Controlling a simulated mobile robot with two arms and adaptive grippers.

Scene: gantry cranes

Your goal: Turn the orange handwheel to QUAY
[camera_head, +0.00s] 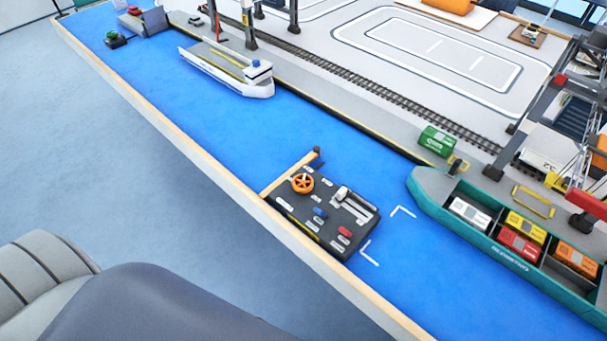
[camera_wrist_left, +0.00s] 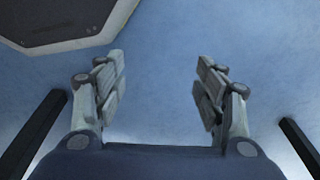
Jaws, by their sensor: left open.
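The orange handwheel (camera_head: 302,183) sits at the upper left corner of a dark control panel (camera_head: 326,238) in the head view. The panel also carries a grey lever, a blue part, a red part and several small pale labels, too small to read. I cannot tell which label is QUAY or where the wheel points. My left gripper (camera_wrist_left: 163,85) shows only in the left wrist view; its two fingers are apart with nothing between them, over blue-grey floor. The handwheel is not in that view. My right gripper is in neither view.
The panel lies on the blue water surface (camera_head: 200,115) beside a wooden edge (camera_head: 225,185). A teal ship (camera_head: 500,248) with several containers is at the right. A white boat (camera_head: 225,72), a green container (camera_head: 437,140), rails and crane legs stand farther back.

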